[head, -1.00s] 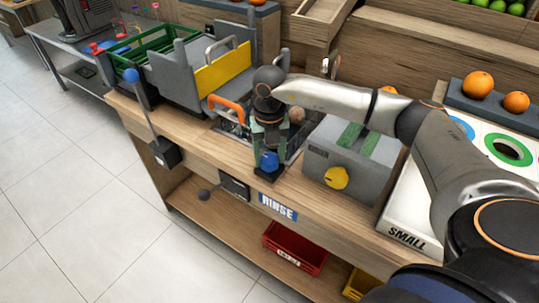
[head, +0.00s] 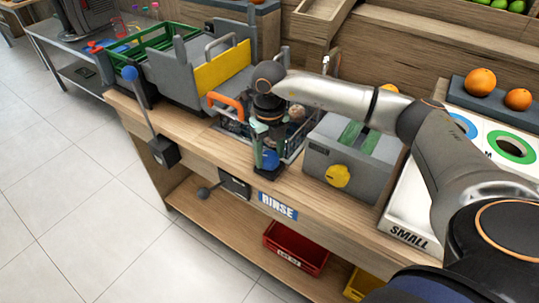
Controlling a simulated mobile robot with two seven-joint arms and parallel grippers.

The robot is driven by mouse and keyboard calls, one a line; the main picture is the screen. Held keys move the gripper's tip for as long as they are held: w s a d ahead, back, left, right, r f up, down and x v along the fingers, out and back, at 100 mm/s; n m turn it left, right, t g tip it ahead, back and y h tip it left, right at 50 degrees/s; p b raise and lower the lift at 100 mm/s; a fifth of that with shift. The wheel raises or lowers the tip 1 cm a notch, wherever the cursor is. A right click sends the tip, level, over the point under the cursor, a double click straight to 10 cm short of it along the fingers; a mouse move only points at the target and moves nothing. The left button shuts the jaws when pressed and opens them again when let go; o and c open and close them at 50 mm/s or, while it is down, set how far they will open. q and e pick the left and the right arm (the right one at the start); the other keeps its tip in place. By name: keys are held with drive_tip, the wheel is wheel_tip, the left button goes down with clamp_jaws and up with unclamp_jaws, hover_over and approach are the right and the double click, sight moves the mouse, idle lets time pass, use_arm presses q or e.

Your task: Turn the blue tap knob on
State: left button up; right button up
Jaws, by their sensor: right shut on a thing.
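The blue tap knob (head: 270,159) is at the front edge of the counter, above the blue RINSE sign (head: 278,206). My right gripper (head: 266,150) reaches down over it from above, with its arm coming in from the right. Its fingers are shut on the blue knob, which shows between and in front of them. The knob's mount and the far finger are partly hidden. My left gripper is not in view.
A grey box with a yellow knob (head: 337,176) stands close to the right. Behind the gripper are a wire basket with an orange handle (head: 226,105) and a grey-yellow bin. A lever with a blue ball (head: 130,74) stands to the left.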

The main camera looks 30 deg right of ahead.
drive_tip(key=n+b, duration=0.1)
drive_tip(key=n, duration=0.3)
drive_tip(key=shift+n, duration=0.3)
drive_tip(key=n+b, duration=0.1)
drive_tip(key=n, duration=0.2)
drive_tip(key=shift+n, duration=0.3)
drive_tip(key=shift+w+n+b, duration=0.1)
drive_tip(key=shift+n+b, duration=0.2)
drive_tip(key=shift+n, duration=0.6)
drive_tip(key=n, duration=0.2)
drive_tip(key=shift+n+b, duration=0.3)
drive_tip(key=shift+n, duration=0.5)
drive_tip(key=o, duration=1.4)
drive_tip(key=shift+c, duration=0.2)
